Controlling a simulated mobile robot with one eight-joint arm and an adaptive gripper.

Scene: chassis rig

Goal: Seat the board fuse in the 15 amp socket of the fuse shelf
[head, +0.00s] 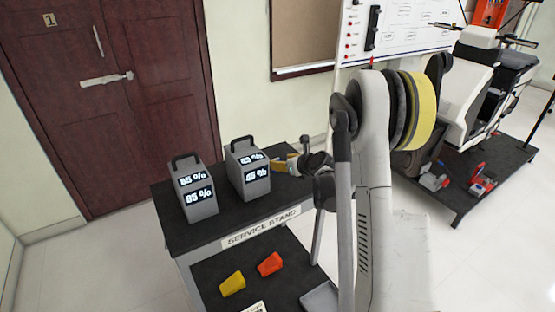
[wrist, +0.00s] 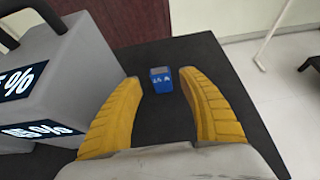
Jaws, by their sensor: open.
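A small blue block with a grey top and white lettering, which looks like the board fuse (wrist: 161,82), stands on the dark top of the service stand in the wrist view. The lettering is too small to read surely. My gripper (wrist: 160,79) is open, its two yellow fingers pointing toward the fuse, one to each side in the picture. I cannot tell whether they are level with it; no contact shows. In the head view my gripper (head: 284,162) is over the stand's right part, and the fuse is not visible there. I cannot make out the fuse shelf or its 15 amp socket.
Two grey battery-like boxes (head: 197,190) (head: 248,168) with percent displays stand on the service stand (head: 225,223), one close left of my gripper. Its lower shelf holds a yellow piece (head: 232,284) and an orange-red piece (head: 270,264). A white panel (head: 405,30) and scooter (head: 470,75) are at right.

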